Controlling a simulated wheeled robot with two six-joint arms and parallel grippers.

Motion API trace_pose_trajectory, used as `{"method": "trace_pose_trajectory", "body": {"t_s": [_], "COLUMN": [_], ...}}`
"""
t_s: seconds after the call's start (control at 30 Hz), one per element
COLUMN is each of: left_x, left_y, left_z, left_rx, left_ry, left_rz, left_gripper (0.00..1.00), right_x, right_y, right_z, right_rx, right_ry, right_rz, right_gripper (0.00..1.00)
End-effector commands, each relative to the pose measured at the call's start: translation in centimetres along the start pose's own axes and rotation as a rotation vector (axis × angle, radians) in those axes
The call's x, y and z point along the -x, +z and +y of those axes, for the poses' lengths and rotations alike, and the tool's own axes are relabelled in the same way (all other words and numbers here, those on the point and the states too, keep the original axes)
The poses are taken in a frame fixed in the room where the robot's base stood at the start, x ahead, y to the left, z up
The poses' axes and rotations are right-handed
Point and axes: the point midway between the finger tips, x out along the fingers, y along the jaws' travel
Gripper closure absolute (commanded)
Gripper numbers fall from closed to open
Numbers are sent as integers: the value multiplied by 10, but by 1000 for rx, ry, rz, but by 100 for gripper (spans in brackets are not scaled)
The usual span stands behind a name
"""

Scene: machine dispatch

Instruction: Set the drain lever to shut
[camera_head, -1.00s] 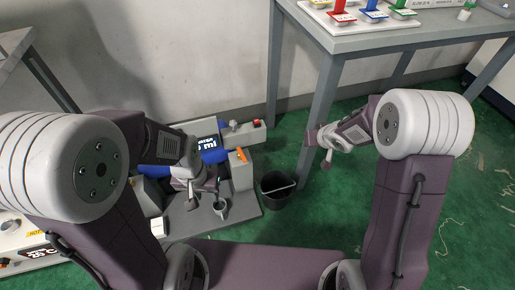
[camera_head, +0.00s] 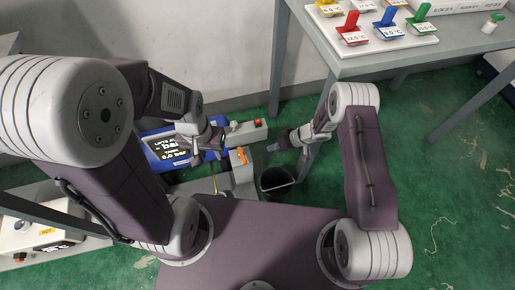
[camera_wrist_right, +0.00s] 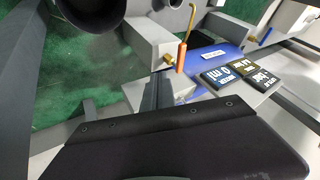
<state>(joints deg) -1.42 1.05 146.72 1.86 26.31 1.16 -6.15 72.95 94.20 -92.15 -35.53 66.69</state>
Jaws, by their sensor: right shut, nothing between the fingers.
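The orange lever (camera_head: 241,155) is on the grey block of the machine, beside the blue display unit (camera_head: 172,150). In the right wrist view the orange lever (camera_wrist_right: 181,55) stands out beside a grey block with a brass fitting. My right gripper (camera_head: 270,147) is shut and empty, just right of the lever and apart from it in the head view. Its narrow dark fingers (camera_wrist_right: 158,88) point towards the lever in the wrist view. My left gripper (camera_head: 212,141) is over the blue unit; its fingers are too unclear to read.
A black bucket (camera_head: 275,184) stands on the green floor right of the machine. A grey block with a red button (camera_head: 257,123) is behind the lever. A table (camera_head: 350,66) with coloured tags stands at upper right, its leg close to my right arm.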

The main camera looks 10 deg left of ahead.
Motion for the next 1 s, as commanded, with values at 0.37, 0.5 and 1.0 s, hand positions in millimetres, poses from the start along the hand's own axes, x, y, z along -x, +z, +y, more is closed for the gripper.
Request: {"method": "trace_pose_trajectory", "body": {"t_s": [0.37, 0.5, 1.0], "left_x": [-39, -47, -52], "left_y": [4, 5, 5], "left_z": [-1, -1, -1], "left_rx": [0, 0, 0], "left_ry": [0, 0, 0], "left_rz": [0, 0, 1], "left_gripper": [64, 64, 64], "right_x": [-81, -103, -114], "right_y": [4, 1, 0], "right_z": [2, -6, -35], "right_rx": [1, 3, 0], "right_ry": [0, -1, 2], "right_rz": [-1, -1, 1], "right_gripper": [100, 100, 100]}}
